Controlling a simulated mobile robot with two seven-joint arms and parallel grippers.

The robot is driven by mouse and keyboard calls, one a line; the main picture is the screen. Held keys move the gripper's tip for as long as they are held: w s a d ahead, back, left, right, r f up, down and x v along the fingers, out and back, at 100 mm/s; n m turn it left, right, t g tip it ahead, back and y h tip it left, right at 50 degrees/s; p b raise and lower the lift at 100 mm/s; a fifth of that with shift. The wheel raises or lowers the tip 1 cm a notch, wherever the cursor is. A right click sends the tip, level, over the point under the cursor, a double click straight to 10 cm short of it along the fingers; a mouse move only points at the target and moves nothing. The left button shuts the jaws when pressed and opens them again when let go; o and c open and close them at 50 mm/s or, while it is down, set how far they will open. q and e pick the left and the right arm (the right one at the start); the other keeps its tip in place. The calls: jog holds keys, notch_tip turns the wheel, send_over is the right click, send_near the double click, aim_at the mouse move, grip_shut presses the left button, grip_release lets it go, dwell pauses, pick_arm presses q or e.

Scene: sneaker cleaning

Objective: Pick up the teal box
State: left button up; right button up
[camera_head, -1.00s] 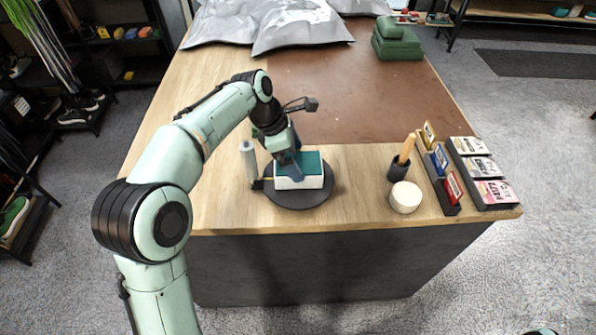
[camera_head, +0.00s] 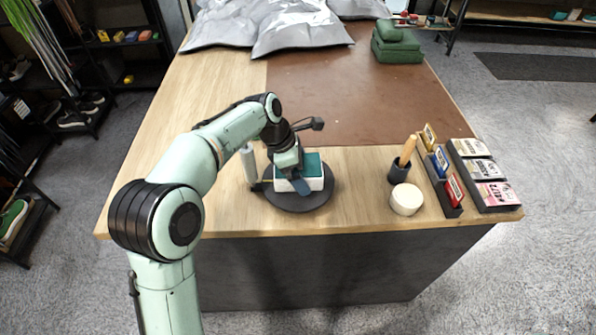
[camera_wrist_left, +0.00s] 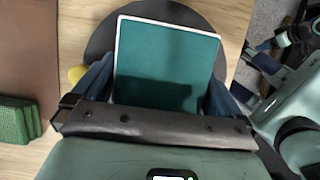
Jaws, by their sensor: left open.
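The teal box (camera_head: 312,168) has a teal top and white sides. It sits on a dark round stand (camera_head: 318,200) near the table's front edge. My left gripper (camera_head: 296,182) is low over the box, partly covering its left side. In the left wrist view the box's teal top (camera_wrist_left: 168,62) lies between the two open dark fingers of my left gripper (camera_wrist_left: 160,88), one on each side. Contact with the box cannot be made out. My right gripper is not in view.
A grey-white cylinder (camera_head: 249,165) stands close to the stand's left. To the right are a brush holder (camera_head: 398,172), a round white container (camera_head: 406,199) and card racks (camera_head: 485,175). The brown mat (camera_head: 350,95) is clear.

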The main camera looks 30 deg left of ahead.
pick_arm(q)
jog(key=shift+f, duration=0.2)
jog(key=c, duration=1)
jog(key=shift+r, duration=0.15)
